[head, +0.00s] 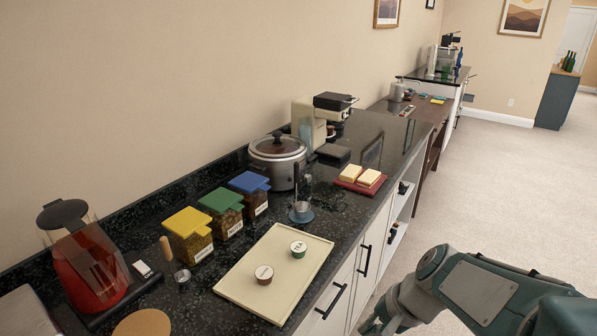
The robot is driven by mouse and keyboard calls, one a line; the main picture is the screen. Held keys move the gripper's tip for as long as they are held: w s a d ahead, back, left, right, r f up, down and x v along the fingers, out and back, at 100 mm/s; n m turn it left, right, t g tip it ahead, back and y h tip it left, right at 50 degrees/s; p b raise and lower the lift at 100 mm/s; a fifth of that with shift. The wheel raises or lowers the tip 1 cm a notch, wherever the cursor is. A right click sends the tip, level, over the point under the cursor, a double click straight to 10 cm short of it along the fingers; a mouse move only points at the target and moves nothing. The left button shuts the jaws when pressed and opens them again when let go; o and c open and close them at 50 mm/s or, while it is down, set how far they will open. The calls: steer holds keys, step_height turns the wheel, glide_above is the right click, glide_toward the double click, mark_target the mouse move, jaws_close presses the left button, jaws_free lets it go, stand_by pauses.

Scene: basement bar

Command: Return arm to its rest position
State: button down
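My arm comes in from the lower right of the head view, beside the counter's front edge. Only its links show clearly. My gripper (372,326) is at best partly visible at the bottom edge, below the counter front, and its fingers are cut off or hidden. I cannot tell whether it is open or shut, or whether it holds anything. No object shows in it.
The dark counter (345,215) runs along the left wall. It bears a cream tray (240,283) with two small round pods, lidded jars (188,235), a red blender (90,268), a cooker (277,160) and a red board (352,184). The carpet (500,180) at right is clear.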

steer(key=s+d+r+n+t+h, duration=0.3)
steer(key=s+r+n+h, duration=0.2)
steer(key=s+r+n, duration=0.2)
steer(key=shift+s+r+t, duration=0.3)
steer(key=shift+s+r, duration=0.25)
steer(key=shift+s, duration=0.3)
steer(key=shift+a, duration=0.1)
